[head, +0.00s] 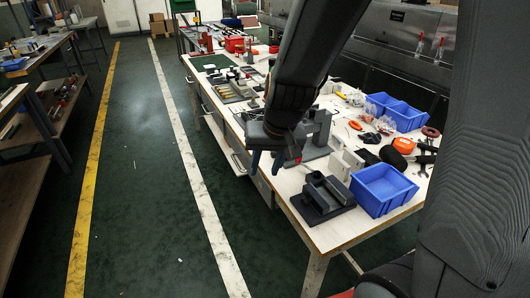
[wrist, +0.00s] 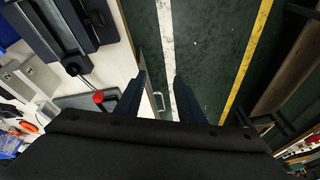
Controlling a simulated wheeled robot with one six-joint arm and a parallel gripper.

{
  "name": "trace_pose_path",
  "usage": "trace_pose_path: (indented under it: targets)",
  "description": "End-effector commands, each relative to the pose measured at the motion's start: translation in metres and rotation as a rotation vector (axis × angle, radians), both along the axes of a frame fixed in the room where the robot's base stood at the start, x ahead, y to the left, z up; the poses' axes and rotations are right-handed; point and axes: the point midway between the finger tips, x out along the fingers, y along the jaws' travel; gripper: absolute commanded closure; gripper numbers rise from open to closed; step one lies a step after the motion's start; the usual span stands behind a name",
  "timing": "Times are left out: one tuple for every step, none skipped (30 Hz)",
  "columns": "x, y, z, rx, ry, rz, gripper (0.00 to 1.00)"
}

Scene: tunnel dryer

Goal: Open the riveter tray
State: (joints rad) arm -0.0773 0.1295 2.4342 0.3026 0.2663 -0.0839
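My gripper (head: 266,163) hangs at the left edge of the workbench, beside a grey press-like machine (head: 318,128) that looks like the riveter. In the wrist view my gripper (wrist: 160,92) has its two dark fingers apart, with nothing held between them. A pale metal handle (wrist: 160,101) shows between and below the fingertips, by the bench side; I cannot tell if the fingers touch it. A lever with a red knob (wrist: 98,97) sits left of the fingers. No piece is clearly recognisable as the riveter tray; my arm hides part of the bench side.
The workbench (head: 345,229) carries blue bins (head: 383,190), a dark vise-like block (head: 325,196), tools and small parts. Drawer fronts line its left side. The green floor (head: 150,180) left of it is clear up to other benches at far left.

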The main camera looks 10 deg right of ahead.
Motion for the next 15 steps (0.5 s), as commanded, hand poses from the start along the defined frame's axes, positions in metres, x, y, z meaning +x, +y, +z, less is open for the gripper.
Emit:
trace_pose_path:
  targets:
    - [0.040, 0.014, -0.004, 0.024, -0.083, -0.044, 0.65]
    - [0.064, 0.020, -0.002, 0.035, -0.140, -0.078, 0.65]
    - [0.095, 0.026, -0.001, 0.045, -0.210, -0.124, 0.65]
    - [0.116, 0.029, 0.001, 0.048, -0.262, -0.162, 0.65]
    - [0.136, 0.031, 0.003, 0.050, -0.312, -0.203, 0.65]
    - [0.161, 0.033, 0.005, 0.046, -0.375, -0.259, 0.65]
    - [0.178, 0.034, 0.006, 0.039, -0.419, -0.302, 0.65]
    - [0.193, 0.033, 0.006, 0.029, -0.460, -0.346, 0.65]
    - [0.212, 0.032, 0.007, 0.010, -0.513, -0.407, 0.65]
    - [0.223, 0.029, 0.007, -0.006, -0.548, -0.455, 0.65]
    - [0.233, 0.027, 0.006, -0.027, -0.581, -0.503, 0.65]
    - [0.243, 0.024, 0.004, -0.059, -0.619, -0.569, 0.65]
    - [0.249, 0.021, 0.001, -0.087, -0.644, -0.618, 0.65]
    - [0.253, 0.018, -0.001, -0.118, -0.666, -0.668, 0.65]
    - [0.255, 0.015, -0.006, -0.162, -0.688, -0.734, 0.65]
